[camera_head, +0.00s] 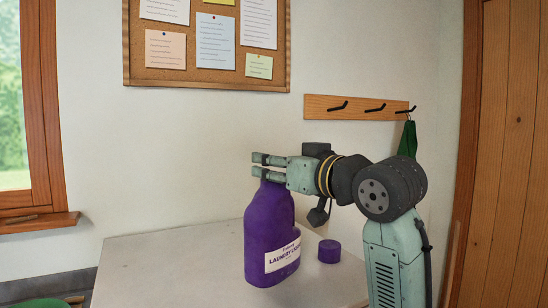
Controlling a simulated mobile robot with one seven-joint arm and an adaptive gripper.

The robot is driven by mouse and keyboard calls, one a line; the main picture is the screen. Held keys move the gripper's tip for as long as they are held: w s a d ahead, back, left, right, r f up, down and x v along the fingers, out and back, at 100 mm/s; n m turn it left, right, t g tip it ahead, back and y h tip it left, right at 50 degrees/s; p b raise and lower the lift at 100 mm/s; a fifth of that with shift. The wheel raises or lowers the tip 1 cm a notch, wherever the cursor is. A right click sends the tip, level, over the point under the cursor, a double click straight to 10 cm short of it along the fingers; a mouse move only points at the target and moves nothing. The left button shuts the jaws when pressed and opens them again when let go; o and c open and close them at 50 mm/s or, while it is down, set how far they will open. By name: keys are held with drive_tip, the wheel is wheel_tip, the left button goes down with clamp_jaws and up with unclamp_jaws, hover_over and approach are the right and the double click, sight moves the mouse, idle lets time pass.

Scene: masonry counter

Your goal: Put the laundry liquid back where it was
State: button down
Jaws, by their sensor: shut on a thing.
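The laundry liquid (262,235) is a purple bottle with a white label reading "LAUNDRY". It stands upright, or very nearly so, at the white counter (160,262); I cannot tell whether its base touches the surface. My gripper (262,166) reaches in from the right and is shut on the top of the bottle. The fingers hide the bottle's neck. A small purple cap (329,251) sits on the counter to the right of the bottle.
The counter left of the bottle is clear. A cork board (207,80) with notes and a hook rail (357,107) with a green item hang on the wall behind. A window (20,115) is at left, a wooden door (510,150) at right.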

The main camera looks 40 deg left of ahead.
sight(283, 185)
drive_tip(key=shift+w+a+r, duration=0.1)
drive_tip(key=shift+w+a, duration=0.05)
drive_tip(key=shift+w, duration=0.05)
drive_tip(key=shift+f+p, duration=0.65)
drive_tip(key=shift+f, duration=1.05)
drive_tip(key=c, duration=1.4)
unclamp_jaws()
drive_tip(key=shift+f, duration=0.35)
drive_tip(key=o, duration=0.5)
drive_tip(key=shift+c, duration=0.2)
drive_tip(key=shift+r, duration=0.1)
drive_tip(key=b+v, duration=0.4)
drive_tip(key=v, duration=0.8)
drive_tip(key=shift+b, duration=0.3)
